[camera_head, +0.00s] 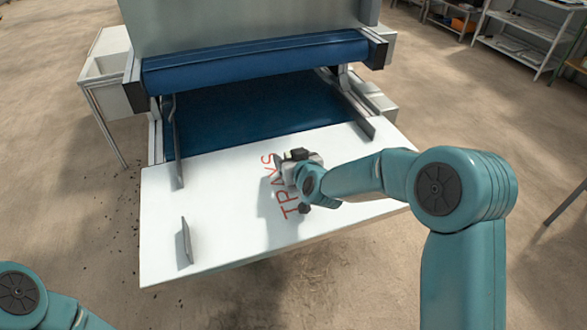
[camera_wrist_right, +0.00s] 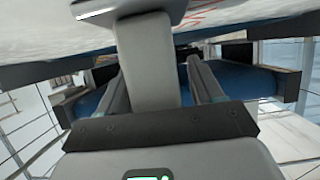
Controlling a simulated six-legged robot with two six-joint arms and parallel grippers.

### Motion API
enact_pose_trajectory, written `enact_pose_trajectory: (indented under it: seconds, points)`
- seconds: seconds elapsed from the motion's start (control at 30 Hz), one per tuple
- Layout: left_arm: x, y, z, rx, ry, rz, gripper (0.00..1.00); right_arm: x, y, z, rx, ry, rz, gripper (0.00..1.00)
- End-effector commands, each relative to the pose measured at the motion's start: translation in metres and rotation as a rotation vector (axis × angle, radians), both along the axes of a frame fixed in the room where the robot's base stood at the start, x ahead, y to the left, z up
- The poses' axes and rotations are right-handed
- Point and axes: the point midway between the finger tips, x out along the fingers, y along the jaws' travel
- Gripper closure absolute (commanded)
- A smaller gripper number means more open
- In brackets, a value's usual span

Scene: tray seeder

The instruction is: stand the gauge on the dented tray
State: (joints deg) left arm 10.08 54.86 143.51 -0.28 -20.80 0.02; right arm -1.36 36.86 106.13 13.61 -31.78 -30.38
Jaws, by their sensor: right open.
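My right gripper (camera_head: 284,162) is over the white table, low beside the red lettering. It is open, but its arm and hand hide much of the space at its fingers. I cannot pick out a gauge or a dented tray in either view. Of my left arm only a teal joint shows at the lower left; its gripper is out of the picture.
The white table (camera_head: 215,215) carries red letters reading TRAYS (camera_head: 288,208). A thin grey upright plate (camera_head: 184,242) stands at its left. Behind is a blue belt (camera_head: 250,112) between dark side rails, under a blue roller (camera_head: 255,62).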

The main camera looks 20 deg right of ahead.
Motion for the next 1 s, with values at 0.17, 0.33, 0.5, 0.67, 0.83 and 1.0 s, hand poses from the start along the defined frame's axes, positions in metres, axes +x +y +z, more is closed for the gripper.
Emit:
enact_pose_trajectory:
  seconds: [0.17,0.33,0.5,0.67,0.83,1.0]
  points:
    - [0.000,0.000,0.000,0.000,0.000,0.000,0.34,0.001,0.000,0.000,0.000,0.000,0.000,0.34]
    - [0.000,0.000,0.000,0.000,0.000,0.000,0.34,0.001,0.000,0.000,0.000,-0.001,0.000,0.76]
    - [0.000,0.000,0.000,0.000,0.000,0.000,0.34,0.001,0.000,0.001,0.000,-0.002,0.000,0.96]
    - [0.000,0.000,0.000,0.000,0.000,0.000,0.34,0.001,0.000,0.001,0.000,-0.002,-0.001,0.96]
    - [0.000,0.000,0.003,0.000,0.000,0.000,0.34,0.001,0.000,0.014,-0.002,-0.005,0.000,0.96]
    - [0.000,0.000,0.012,0.000,0.000,0.000,0.34,0.001,0.000,0.049,0.000,-0.008,-0.001,0.96]
